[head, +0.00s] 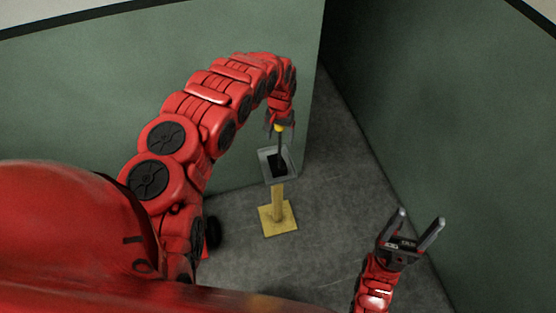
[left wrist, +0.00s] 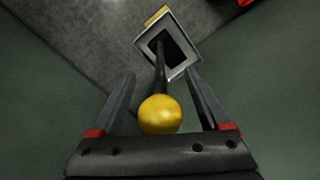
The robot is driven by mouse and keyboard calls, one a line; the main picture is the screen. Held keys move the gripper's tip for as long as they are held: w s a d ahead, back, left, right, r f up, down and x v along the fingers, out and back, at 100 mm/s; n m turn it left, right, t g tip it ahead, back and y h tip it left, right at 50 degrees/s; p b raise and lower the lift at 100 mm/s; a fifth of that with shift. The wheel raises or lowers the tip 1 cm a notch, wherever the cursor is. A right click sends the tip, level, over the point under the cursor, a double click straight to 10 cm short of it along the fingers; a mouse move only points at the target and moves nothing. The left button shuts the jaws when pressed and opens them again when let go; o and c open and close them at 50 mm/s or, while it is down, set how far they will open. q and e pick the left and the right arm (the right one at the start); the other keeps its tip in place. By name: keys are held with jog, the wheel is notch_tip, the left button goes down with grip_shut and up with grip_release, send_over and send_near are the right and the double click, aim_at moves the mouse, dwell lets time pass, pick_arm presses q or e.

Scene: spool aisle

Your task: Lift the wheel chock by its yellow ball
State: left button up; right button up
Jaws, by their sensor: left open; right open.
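The wheel chock's yellow ball (left wrist: 160,114) sits on top of a dark rod in the left wrist view. It also shows in the head view (head: 279,128), just under my left gripper. The rod runs down to a dark chock body (head: 280,163) inside a grey tray. My left gripper (left wrist: 157,85) is open, with one finger on each side of the ball and rod. Gaps show between the ball and both fingers. My right gripper (head: 423,226) is open and empty at the lower right, well away from the chock.
The grey tray (head: 266,172) stands on a yellow post with a square yellow base (head: 264,221) on the floor. A green wall panel (head: 80,90) is behind my left arm. Another green wall (head: 450,110) is on the right.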

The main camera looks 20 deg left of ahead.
pick_arm(q)
grip_shut()
dwell(0.4)
dwell(1.0)
